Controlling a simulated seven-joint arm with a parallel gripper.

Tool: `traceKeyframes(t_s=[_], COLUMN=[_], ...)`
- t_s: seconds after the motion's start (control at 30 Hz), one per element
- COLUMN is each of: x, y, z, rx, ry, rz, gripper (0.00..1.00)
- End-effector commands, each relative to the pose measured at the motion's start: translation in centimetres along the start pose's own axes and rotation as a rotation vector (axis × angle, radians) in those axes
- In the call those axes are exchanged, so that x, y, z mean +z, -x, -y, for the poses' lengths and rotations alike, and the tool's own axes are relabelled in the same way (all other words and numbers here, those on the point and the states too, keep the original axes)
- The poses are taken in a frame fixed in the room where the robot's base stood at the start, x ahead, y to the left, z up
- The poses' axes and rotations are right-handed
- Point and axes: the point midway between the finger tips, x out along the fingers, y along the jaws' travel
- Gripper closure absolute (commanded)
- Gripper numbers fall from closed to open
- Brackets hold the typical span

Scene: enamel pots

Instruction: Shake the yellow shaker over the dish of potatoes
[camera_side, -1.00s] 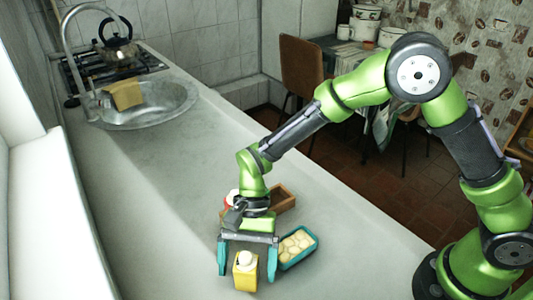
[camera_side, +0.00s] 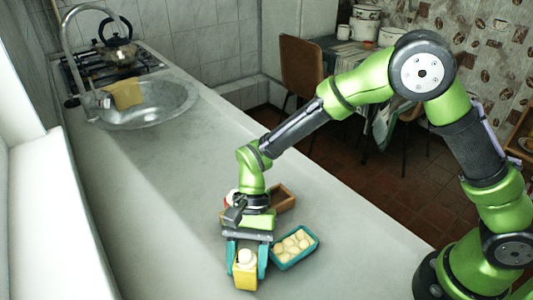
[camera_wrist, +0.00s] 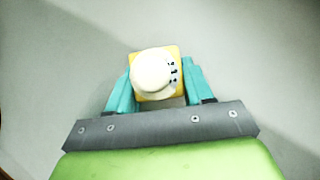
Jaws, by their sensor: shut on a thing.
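The yellow shaker (camera_side: 245,276) with its white top stands upright at the front of the worktop. My gripper (camera_side: 247,268) is shut on it, with one teal finger on each side. In the wrist view the shaker's round white top (camera_wrist: 152,73), with small dark holes, shows between the two fingers (camera_wrist: 158,88). The teal dish of potatoes (camera_side: 294,247) sits on the worktop just right of my gripper, apart from the shaker. Several pale potatoes lie in it.
A brown wooden box (camera_side: 284,198) stands behind my gripper. A red and white object (camera_side: 231,198) is partly hidden behind my wrist. The sink (camera_side: 150,104) is far back, and the worktop (camera_side: 150,200) to the left is clear. The worktop's right edge drops to the floor.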

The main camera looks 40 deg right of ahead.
Motion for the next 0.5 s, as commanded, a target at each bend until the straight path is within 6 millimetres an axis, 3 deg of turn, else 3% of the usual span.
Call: traceKeyframes(t_s=[0.5], x=[1.5], y=[2.2], z=[0.1], rx=[-0.002], ry=[0.001], rz=[0.000], gripper=[0.91])
